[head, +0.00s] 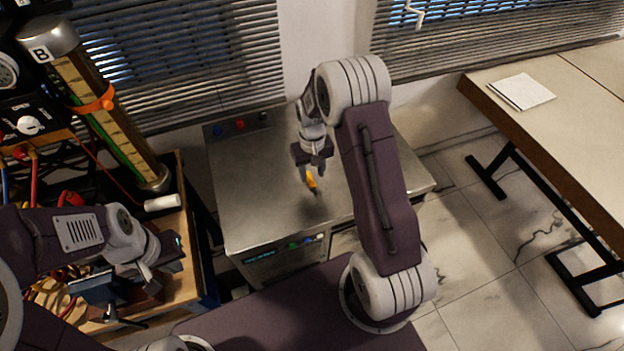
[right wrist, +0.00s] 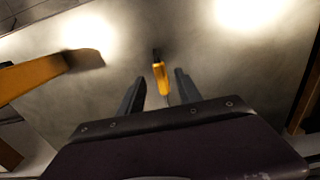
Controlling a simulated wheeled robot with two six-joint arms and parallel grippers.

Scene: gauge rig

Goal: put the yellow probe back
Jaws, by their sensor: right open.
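The yellow probe (head: 311,180) is at the steel cabinet top (head: 250,190), just below my right gripper (head: 312,165). In the right wrist view the yellow probe (right wrist: 160,78) has a dark end pointing away from me. My right gripper (right wrist: 156,85) is open, with one finger on each side of the probe and a gap to each. I cannot tell whether the probe touches the steel top. My left gripper (head: 172,249) is at the left, over the wooden bench; whether its jaws are open is unclear.
A gauge column (head: 118,130) marked B, with an orange clamp, stands at the left by panels and coloured leads. A white cylinder (head: 163,203) lies on the bench (head: 190,285). At the right, a table (head: 590,125) holds paper (head: 522,91). The steel top is mostly clear.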

